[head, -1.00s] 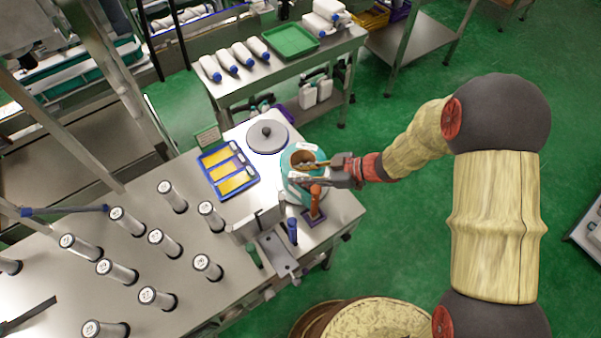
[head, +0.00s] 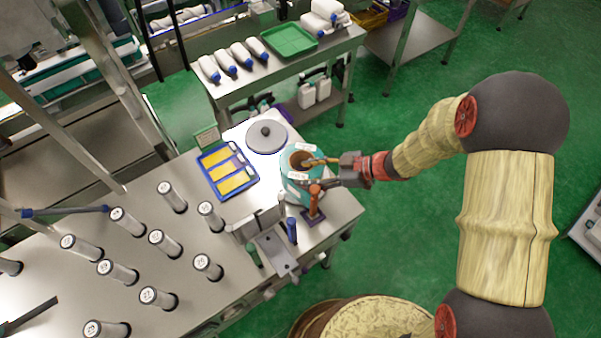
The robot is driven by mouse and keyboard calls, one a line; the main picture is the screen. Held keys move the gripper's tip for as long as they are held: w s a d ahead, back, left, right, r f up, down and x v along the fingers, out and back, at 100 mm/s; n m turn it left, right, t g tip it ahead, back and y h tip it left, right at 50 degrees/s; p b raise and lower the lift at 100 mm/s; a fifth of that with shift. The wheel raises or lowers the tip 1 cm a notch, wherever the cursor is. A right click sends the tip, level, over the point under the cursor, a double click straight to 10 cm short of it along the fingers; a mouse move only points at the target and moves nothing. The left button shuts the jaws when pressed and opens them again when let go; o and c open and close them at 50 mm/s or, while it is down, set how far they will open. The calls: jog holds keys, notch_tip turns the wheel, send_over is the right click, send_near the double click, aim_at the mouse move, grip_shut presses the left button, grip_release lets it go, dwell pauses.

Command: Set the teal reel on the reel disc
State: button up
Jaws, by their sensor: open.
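The teal reel (head: 291,190) stands upright at the right end of the steel table, with a brown hollow core and white labels. The reel disc (head: 266,144), grey with a dark knob at its centre, lies bare behind and left of the reel, apart from it. My gripper (head: 312,174) is open at the reel's right side. One finger reaches over the reel's rim near the core, and the other is lower, by its near side. Whether the fingers touch the reel cannot be told.
A blue tray (head: 224,155) with yellow items lies left of the reel. An orange-handled tool (head: 314,203) and a blue-capped post (head: 292,231) stand close in front. Several numbered cylinders (head: 208,215) fill the left of the table. Open green floor (head: 410,250) lies right.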

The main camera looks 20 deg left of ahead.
jog(key=p+v, duration=0.2)
jog(key=v, duration=0.7)
jog(key=w+d+r+m+t+h, duration=0.45)
jog(key=w+d+r+t, duration=0.35)
jog(key=w+r, duration=0.45)
jog(key=w+d+r+m+t+h, duration=0.25)
jog(key=d+r+m+h, duration=0.2)
jog(key=d+r, duration=0.4)
jog(key=s+d+r+m+h, duration=0.3)
jog(key=s+d, duration=0.2)
jog(key=s, duration=0.1)
jog(key=s+d+r+m+h, duration=0.2)
jog(key=s+d+m, duration=0.1)
jog(key=s+d, duration=0.25)
jog(key=s+a+f+m+g+y, duration=0.1)
jog(key=s+a+g, duration=0.1)
jog(key=s, duration=0.8)
jog(key=s+a+f+m+g, duration=0.1)
jog(key=s+a+m+g, duration=0.1)
jog(key=s, duration=0.8)
jog(key=shift+a+m+y, duration=0.3)
jog(key=shift+a+y, duration=0.1)
jog(key=shift+a, duration=0.4)
jog(key=shift+s+g, duration=0.1)
jog(key=shift+g, duration=0.15)
